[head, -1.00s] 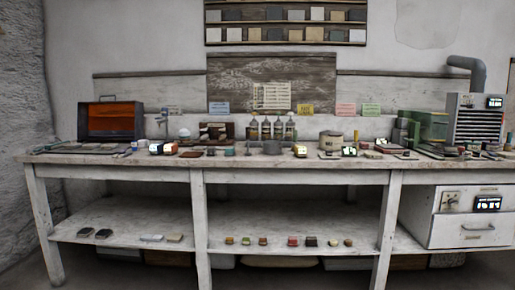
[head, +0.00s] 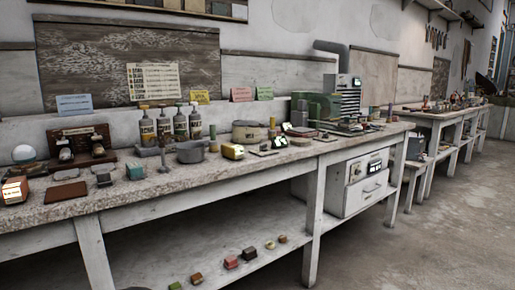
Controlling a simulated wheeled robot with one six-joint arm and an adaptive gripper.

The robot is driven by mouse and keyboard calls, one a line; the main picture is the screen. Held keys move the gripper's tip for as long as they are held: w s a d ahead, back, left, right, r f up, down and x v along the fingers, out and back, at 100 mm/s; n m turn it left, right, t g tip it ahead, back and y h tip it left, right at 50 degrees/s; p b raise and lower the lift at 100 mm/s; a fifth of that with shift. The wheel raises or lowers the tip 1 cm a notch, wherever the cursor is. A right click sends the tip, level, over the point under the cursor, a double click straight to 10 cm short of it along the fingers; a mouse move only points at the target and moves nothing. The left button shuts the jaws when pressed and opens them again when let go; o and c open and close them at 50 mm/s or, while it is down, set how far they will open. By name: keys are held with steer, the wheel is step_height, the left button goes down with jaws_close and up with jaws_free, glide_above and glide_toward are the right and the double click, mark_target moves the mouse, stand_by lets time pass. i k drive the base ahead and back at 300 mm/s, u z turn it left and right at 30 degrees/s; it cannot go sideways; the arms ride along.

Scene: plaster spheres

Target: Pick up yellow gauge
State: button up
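A small yellow box-shaped thing with a pale face (head: 232,151), which looks like the yellow gauge, sits near the front edge of the workbench (head: 150,193). It is just right of a grey pot (head: 191,152). An orange block with a bright lit face (head: 14,190) stands at the far left of the bench top. A dark piece with a lit display (head: 281,141) stands to the right of the yellow one. My gripper is not in view.
Several bottles (head: 180,124) and a round tin (head: 249,132) stand behind. Small blocks (head: 231,263) lie on the lower shelf. A white drawer cabinet (head: 357,183) is under the bench's right end. Open floor (head: 440,235) lies to the right, with another bench (head: 440,114) beyond.

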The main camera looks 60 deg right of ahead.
mark_target(230, 150)
steer(key=z, duration=1)
steer(key=i, duration=0.9)
steer(key=z, duration=0.85)
